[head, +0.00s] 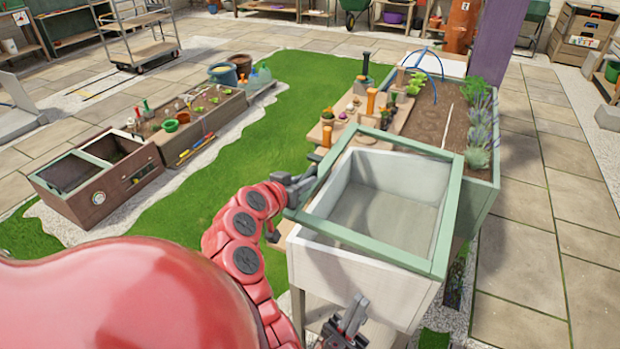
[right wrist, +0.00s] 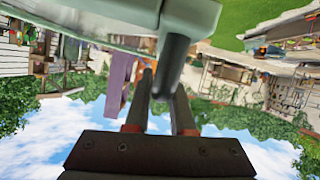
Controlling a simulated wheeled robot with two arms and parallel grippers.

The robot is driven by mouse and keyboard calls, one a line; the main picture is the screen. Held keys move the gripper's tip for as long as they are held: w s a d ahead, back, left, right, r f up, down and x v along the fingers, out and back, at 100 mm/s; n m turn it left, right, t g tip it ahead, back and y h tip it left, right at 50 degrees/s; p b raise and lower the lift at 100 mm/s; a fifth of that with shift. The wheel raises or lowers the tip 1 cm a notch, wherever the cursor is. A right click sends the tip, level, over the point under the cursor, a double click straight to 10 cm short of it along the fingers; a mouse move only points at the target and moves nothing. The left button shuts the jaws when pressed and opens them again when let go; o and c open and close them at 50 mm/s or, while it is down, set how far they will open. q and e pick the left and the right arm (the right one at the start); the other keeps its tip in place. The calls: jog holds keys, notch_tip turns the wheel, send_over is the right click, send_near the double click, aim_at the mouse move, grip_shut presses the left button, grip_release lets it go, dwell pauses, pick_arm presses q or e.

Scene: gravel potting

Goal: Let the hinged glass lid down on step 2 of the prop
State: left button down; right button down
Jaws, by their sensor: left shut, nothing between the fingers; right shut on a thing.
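The hinged glass lid (head: 452,215) has a pale green frame and lies tilted over the white box (head: 340,268) in the head view. Its near edge looks raised above the box rim. My right gripper (head: 301,187) is at the lid's left side, shut on a dark bar. In the right wrist view this dark bar (right wrist: 176,55) joins the lid's frame (right wrist: 90,15), likely as its handle. My left gripper (head: 350,318) is shut and empty, low in front of the box. I cannot make out the prop or its steps.
A green planter (head: 483,192) with soil and lavender stands behind the box. A wooden shelf (head: 352,112) with pots and tools is beside it. A brown cold frame (head: 97,178) stands at the left. Grass (head: 270,140) and paving are open between.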

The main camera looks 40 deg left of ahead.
jog(key=shift+a+f, duration=0.1)
jog(key=shift+f, duration=0.35)
jog(key=c, duration=0.8)
grip_release()
jog(key=shift+o, duration=0.2)
